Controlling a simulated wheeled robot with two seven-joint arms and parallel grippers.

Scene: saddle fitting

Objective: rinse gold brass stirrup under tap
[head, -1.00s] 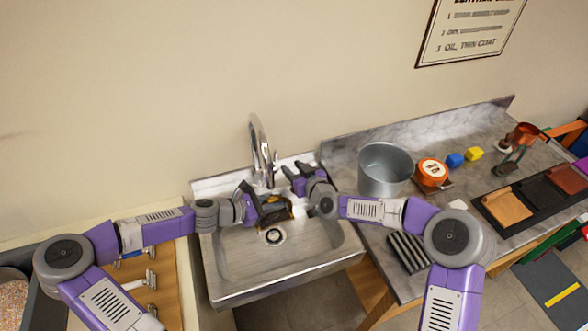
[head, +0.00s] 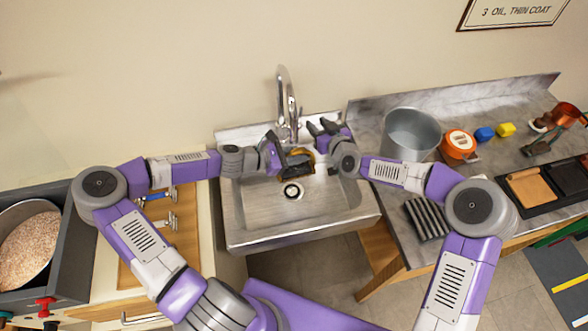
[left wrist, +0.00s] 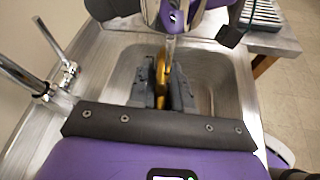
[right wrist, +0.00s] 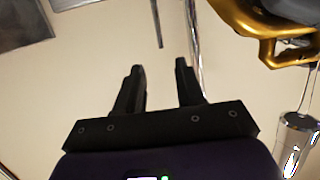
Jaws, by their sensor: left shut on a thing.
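The gold brass stirrup (head: 305,154) is above the sink basin (head: 325,205), below and in front of the chrome tap (head: 287,95). My left gripper (head: 297,163) is shut on it. In the left wrist view a gold strip of the stirrup (left wrist: 161,68) shows between the dark fingers, which hide much of it. In the right wrist view the stirrup (right wrist: 285,42) is at the top right. My right gripper (head: 320,128) is just right of the tap. Its fingers (right wrist: 160,88) are apart with nothing between them. I cannot tell whether water runs.
A grey metal bucket (head: 410,135) stands on the counter right of the sink, with an orange round tin (head: 458,146) beside it. A dark ribbed rack (head: 428,219) lies at the counter's front. A pan of grain-like stuff (head: 28,245) is at the far left.

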